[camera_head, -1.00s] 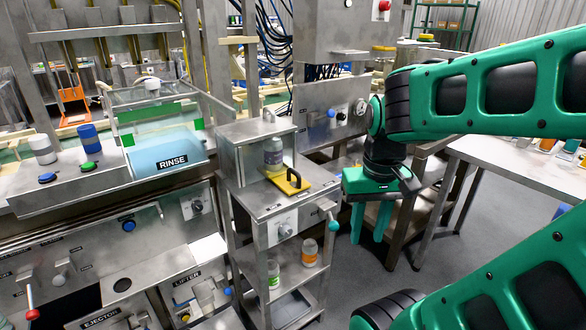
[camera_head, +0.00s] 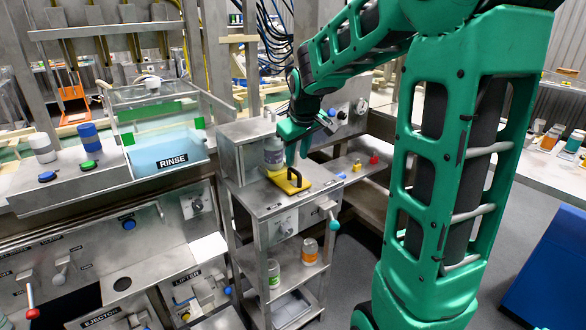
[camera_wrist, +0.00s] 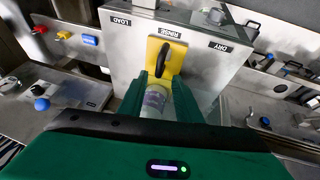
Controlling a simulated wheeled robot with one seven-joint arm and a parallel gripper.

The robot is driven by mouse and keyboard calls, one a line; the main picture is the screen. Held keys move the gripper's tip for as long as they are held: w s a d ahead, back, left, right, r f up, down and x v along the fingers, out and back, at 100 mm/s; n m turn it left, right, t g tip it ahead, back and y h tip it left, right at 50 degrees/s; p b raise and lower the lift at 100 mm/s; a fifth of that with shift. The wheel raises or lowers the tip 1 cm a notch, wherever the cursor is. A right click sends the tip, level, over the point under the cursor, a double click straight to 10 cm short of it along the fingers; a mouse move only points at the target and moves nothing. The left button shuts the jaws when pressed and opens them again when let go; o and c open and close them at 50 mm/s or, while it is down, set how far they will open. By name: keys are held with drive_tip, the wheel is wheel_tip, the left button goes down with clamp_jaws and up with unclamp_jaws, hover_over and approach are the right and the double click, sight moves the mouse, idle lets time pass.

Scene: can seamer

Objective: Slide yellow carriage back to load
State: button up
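The yellow carriage (camera_head: 300,188) sits on top of the small steel stand, with a black handle (camera_head: 292,178) standing on it. It also shows in the wrist view (camera_wrist: 175,58), beside the middle one of three labels. LOAD is to its left and DRY to its right there. A pale can with a purple label (camera_head: 273,152) stands at the carriage's rear end, by the steel hood. My gripper (camera_head: 297,159) points down just above the handle. In the wrist view its fingers (camera_wrist: 160,76) are apart with nothing held. The handle shows just beyond the fingertips; contact cannot be told.
The steel hood (camera_head: 232,142) stands close behind the carriage. A control panel with knobs (camera_head: 340,112) is behind my gripper. An orange-labelled can (camera_head: 310,250) stands on the shelf below.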

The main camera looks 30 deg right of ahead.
sight(295, 170)
drive_tip(key=x, duration=0.6)
clamp_jaws()
